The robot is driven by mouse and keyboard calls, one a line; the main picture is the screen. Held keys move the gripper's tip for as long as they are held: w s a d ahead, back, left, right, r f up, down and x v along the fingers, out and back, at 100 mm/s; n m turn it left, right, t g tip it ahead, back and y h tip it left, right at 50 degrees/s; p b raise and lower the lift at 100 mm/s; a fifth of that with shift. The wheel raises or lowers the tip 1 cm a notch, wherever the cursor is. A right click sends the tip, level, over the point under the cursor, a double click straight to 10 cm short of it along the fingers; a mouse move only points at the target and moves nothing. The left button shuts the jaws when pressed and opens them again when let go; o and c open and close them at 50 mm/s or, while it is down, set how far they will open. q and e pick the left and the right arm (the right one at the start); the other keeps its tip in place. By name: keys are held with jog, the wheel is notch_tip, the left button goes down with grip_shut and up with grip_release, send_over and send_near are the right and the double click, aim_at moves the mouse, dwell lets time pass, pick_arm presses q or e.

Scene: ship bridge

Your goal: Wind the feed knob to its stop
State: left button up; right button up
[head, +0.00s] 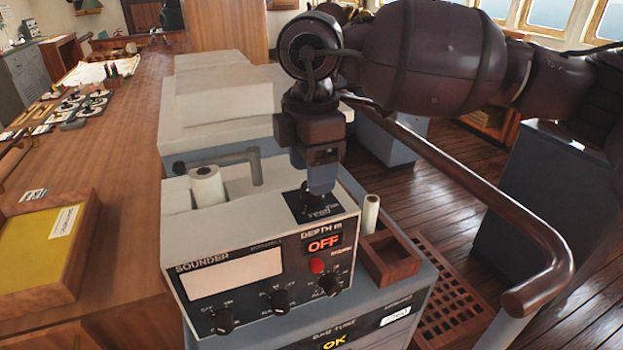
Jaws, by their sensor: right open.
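The sounder (262,262) is a pale box with a dark front panel, an "OFF" display, a red button and black knobs. On its top, at the right, is a black plate (330,209) with a printed dial marking. My right gripper (320,188) points straight down over this plate, its fingertips close to it. It is open. A dark knob shape shows between or beside the fingertips, mostly hidden by them; I cannot tell whether they touch it. Its label is too small to read. My left gripper is not in view.
A white paper roll (207,186) stands in the sounder's top beside a grey bar handle (222,160). Another roll (370,214) and a small wooden box (389,258) are at the right. A brown handrail (470,190) runs along the right.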

notch_tip(320, 180, up, 8)
dwell(0.4)
